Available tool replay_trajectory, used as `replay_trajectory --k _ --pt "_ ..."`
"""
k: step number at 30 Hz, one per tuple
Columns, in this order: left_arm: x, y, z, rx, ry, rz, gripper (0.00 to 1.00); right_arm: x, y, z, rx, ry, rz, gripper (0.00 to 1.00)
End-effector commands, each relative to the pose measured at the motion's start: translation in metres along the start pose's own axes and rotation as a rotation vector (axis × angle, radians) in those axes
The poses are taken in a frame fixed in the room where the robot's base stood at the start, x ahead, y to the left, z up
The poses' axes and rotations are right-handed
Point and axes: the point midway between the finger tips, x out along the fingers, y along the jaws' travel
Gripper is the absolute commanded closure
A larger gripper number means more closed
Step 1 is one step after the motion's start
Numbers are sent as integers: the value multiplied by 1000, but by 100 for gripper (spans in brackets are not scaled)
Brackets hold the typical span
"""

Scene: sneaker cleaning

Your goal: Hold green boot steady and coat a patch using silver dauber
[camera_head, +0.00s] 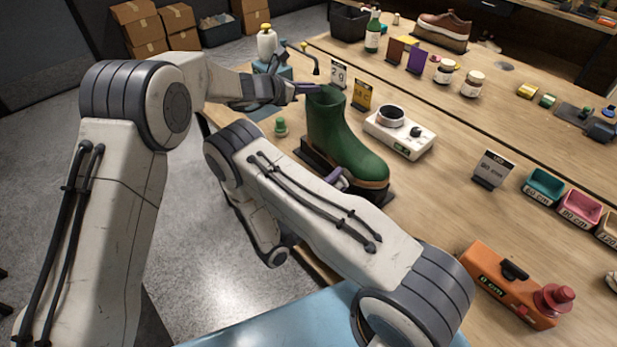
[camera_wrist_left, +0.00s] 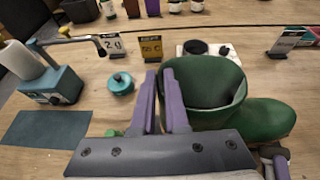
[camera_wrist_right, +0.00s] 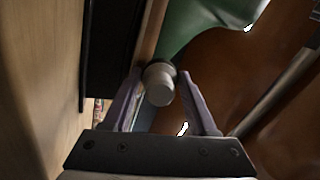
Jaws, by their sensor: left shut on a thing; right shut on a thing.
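The green boot (camera_head: 340,138) stands upright on a black stand (camera_head: 318,158), toe toward the lower right in the head view. My left gripper (camera_head: 314,88) is shut on the boot's shaft rim. The left wrist view shows its purple fingers (camera_wrist_left: 163,100) at the left edge of the boot's opening (camera_wrist_left: 212,90). My right gripper (camera_head: 338,178) is low at the near side of the boot, partly hidden by my arm. In the right wrist view its fingers (camera_wrist_right: 162,105) are shut on the silver dauber (camera_wrist_right: 159,86), close to the green boot (camera_wrist_right: 205,25). The dauber's far end is hidden.
A white device with a round dial (camera_head: 400,132) stands right of the boot. A small green-capped jar (camera_head: 281,127) is at its left. Number cards (camera_head: 361,95) stand behind. An orange box (camera_head: 505,285) and coloured bins (camera_head: 543,186) are at the right.

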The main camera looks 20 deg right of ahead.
Motion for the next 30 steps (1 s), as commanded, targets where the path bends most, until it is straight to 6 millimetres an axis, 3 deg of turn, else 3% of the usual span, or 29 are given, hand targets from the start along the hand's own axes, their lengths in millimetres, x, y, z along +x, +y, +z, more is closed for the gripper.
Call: replay_trajectory --k 1,9,21,30 --pt "2 -2 -8 -4 14 -4 100 0 1 0 0 0 0 100" --pt "2 -2 -8 -4 14 -4 100 2 2 -2 -2 0 0 100" --pt "2 -2 -8 -4 14 -4 100 0 9 -30 -1 0 1 100" --pt "2 -2 -8 -4 14 -4 100 2 10 -31 0 1 1 100"
